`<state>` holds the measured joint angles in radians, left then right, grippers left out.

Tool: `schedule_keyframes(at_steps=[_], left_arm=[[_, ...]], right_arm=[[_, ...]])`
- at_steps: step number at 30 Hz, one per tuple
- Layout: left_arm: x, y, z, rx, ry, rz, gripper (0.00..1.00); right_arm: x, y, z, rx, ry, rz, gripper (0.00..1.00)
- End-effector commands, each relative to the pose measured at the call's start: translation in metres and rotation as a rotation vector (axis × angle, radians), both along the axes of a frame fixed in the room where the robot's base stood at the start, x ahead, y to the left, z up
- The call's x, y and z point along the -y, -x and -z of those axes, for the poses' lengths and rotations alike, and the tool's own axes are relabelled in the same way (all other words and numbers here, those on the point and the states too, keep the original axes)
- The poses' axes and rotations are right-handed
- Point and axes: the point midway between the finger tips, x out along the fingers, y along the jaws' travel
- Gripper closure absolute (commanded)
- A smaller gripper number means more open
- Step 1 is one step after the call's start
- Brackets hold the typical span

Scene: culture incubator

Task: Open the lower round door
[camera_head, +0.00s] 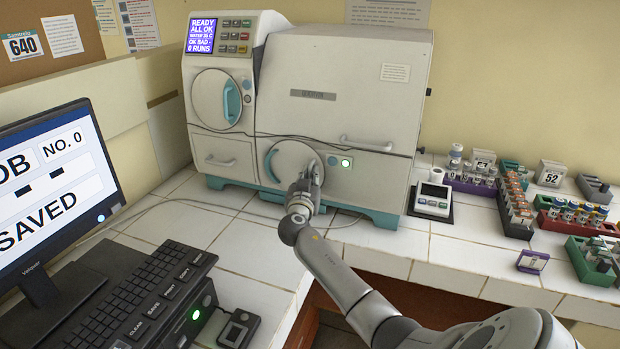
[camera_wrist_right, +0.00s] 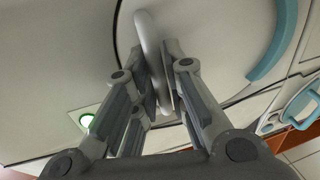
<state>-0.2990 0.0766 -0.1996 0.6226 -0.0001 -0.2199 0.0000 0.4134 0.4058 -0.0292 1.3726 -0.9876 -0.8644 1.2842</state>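The lower round door (camera_head: 291,157) is a pale disc low on the front of the white incubator (camera_head: 345,105), with a teal arc on its left side. It looks closed, flush with the front. My right gripper (camera_head: 308,182) is at the door's right side, where a pale bar handle stands. In the right wrist view the handle (camera_wrist_right: 146,32) runs between the two finger pads of the gripper (camera_wrist_right: 157,80), which close in on it from both sides. My left gripper is not in view.
An upper round door (camera_head: 210,98) with a teal handle and a lit display (camera_head: 201,35) are at the incubator's left. A monitor (camera_head: 50,190) and keyboard (camera_head: 135,300) stand at left. A small white device (camera_head: 433,200) and several vial racks (camera_head: 515,205) stand at right.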

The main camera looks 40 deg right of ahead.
Motion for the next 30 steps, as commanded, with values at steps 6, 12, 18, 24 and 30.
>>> schedule_keyframes(at_steps=[6, 12, 18, 24, 30], left_arm=[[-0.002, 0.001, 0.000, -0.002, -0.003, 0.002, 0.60], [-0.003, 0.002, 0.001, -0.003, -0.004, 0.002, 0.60], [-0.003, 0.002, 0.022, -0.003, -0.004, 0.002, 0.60], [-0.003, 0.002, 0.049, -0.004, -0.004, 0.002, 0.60], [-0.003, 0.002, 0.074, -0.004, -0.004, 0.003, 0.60]], right_arm=[[0.000, 0.000, 0.000, -0.001, -0.001, 0.000, 1.00], [-0.001, 0.000, 0.001, -0.001, -0.001, 0.002, 1.00], [-0.010, 0.000, 0.007, 0.004, 0.000, 0.052, 1.00], [-0.023, 0.003, 0.007, 0.005, -0.001, 0.138, 1.00], [-0.036, 0.004, 0.007, 0.003, -0.001, 0.217, 1.00]])
